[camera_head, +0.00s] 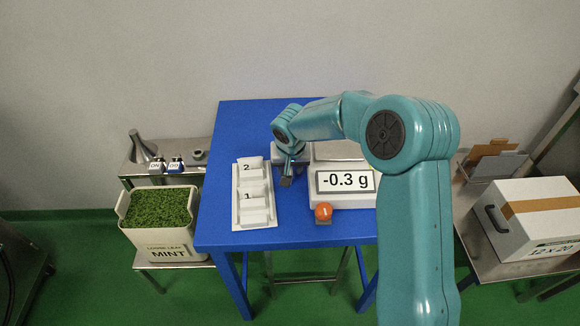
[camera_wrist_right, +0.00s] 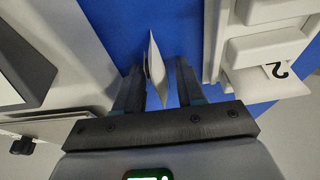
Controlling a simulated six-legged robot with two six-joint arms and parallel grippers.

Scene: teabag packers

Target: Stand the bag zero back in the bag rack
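My right gripper (camera_head: 287,181) is over the blue table, between the bag rack and the scale. In the right wrist view its two dark fingers (camera_wrist_right: 158,85) are apart, with a thin white bag (camera_wrist_right: 160,72) edge-on between them. Blue shows between the bag and the right finger, so it does not look clamped. Its number cannot be read, and the bag is hidden in the head view. The white bag rack (camera_head: 240,222) holds bags marked 2 (camera_head: 249,168) and 1 (camera_head: 252,195); its front section shows no number. My left gripper is out of view.
The scale (camera_head: 316,199) reads -0.3 g right of the gripper, with an orange button (camera_head: 323,212) in front. A mint bin (camera_head: 158,243) stands left of the table, a carton (camera_head: 535,215) at the right. The table's back left (camera_head: 245,125) is clear.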

